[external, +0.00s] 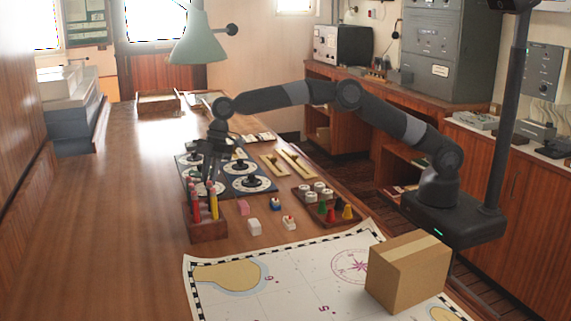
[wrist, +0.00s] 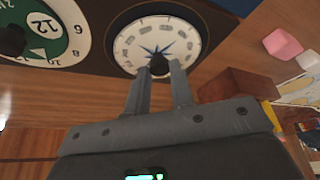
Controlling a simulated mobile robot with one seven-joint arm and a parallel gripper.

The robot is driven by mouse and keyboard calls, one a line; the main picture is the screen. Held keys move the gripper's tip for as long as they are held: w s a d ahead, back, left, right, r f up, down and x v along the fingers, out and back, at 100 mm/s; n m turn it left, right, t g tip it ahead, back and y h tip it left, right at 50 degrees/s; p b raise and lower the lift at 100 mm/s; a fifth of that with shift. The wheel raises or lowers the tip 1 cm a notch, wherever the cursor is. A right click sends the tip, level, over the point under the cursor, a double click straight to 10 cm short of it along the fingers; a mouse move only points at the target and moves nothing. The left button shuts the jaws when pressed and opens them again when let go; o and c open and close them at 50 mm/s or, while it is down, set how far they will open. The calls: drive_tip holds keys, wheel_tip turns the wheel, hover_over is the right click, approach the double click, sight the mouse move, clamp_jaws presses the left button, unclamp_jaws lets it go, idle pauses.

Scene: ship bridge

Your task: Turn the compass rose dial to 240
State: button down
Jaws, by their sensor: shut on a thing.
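The compass rose dial (wrist: 140,28) has a white face with a dark rim, a blue star and small marks too blurred to read. Its black centre knob (wrist: 159,65) sits between the fingertips of my gripper (wrist: 162,70) in the wrist view. The fingers are shut on the knob, and I cannot read the dial's setting. In the external view my gripper (external: 208,172) points down over the near-left part of the dial panel, behind the pencil holder. The gripper and the pencils hide most of this dial there.
A green-and-white dial (wrist: 45,42) marked 12 is beside it. Other dials (external: 250,185) stand to the right. The wooden pencil holder (external: 207,226) is close in front of my gripper. Small blocks, a peg tray (external: 325,213), a chart (external: 235,300) and a cardboard box (external: 408,275) lie nearer. A lamp (external: 197,40) hangs above.

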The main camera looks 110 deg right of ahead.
drive_tip(key=shift+w+d+f+n+g+y, duration=0.1)
drive_tip(key=shift+n+g+y, duration=0.2)
drive_tip(key=shift+n, duration=0.85)
drive_tip(key=shift+d+n+g+y, duration=0.15)
drive_tip(key=shift+n+g, duration=0.25)
drive_tip(key=shift+n, duration=0.75)
drive_tip(key=shift+a, duration=0.1)
drive_tip(key=c, duration=1.3)
unclamp_jaws()
drive_tip(key=shift+o, duration=0.2)
drive_tip(key=shift+v, duration=1.6)
drive_tip(key=s+d, duration=0.2)
drive_tip(key=d, duration=0.1)
drive_tip(key=s+d, duration=0.1)
drive_tip(key=d, duration=0.3)
drive_tip(key=s+d, duration=0.2)
drive_tip(key=d, duration=0.1)
drive_tip(key=shift+s+d, duration=0.25)
drive_tip(key=shift+s, duration=0.1)
